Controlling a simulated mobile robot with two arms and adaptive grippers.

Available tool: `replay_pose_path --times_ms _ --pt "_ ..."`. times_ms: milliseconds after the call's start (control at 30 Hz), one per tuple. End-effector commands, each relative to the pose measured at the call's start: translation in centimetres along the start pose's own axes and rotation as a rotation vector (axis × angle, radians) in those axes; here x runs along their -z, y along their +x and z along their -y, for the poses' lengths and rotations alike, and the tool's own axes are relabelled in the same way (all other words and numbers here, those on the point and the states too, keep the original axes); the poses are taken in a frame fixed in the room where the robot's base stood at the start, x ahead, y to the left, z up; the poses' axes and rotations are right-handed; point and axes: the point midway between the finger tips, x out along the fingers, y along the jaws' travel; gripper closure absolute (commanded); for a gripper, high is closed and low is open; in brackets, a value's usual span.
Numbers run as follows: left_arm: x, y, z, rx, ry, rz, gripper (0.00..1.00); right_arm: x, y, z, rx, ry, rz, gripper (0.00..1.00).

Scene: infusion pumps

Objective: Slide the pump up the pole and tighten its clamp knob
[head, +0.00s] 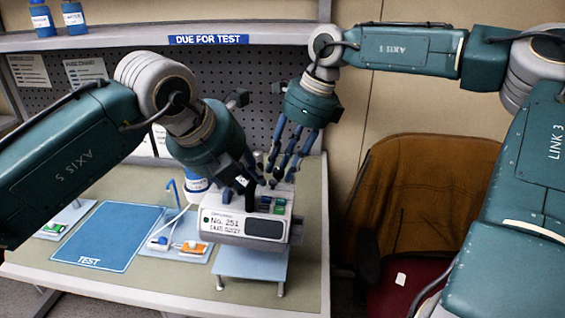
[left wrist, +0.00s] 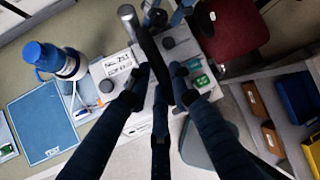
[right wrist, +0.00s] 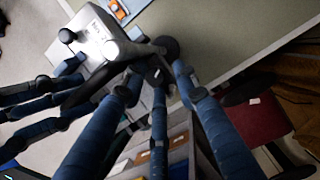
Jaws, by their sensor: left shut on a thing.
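The pump (head: 245,222), a white box labelled No. 251, rests on a pale blue stand (head: 249,262) on the bench. Its dark upright handle (head: 251,195) rises from the top. My left gripper (head: 244,180) is shut on this handle from above, and the handle (left wrist: 150,50) shows between its fingers in the left wrist view. My right gripper (head: 282,172) hangs over the pump's back right corner. In the right wrist view its fingertips are close to a round black knob (right wrist: 167,46); contact and finger opening are unclear.
A blue TEST mat (head: 110,236) lies left of the pump, with a small tray (head: 178,246) between. A blue-capped bottle (left wrist: 55,60) stands behind the tray. A shelf (head: 130,37) spans the back.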

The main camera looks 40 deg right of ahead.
Motion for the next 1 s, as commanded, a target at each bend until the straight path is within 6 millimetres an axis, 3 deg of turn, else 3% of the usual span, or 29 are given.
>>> replay_pose_path --times_ms 267,1000 --pt "-0.7 -0.6 0.0 0.003 -0.001 0.018 1.0 -0.3 -0.5 -0.1 -0.001 -0.004 0.003 0.7" --pt "-0.8 -0.6 -0.1 0.001 -0.002 0.02 1.0 -2.0 -5.9 -0.1 -0.002 -0.006 0.003 0.7"
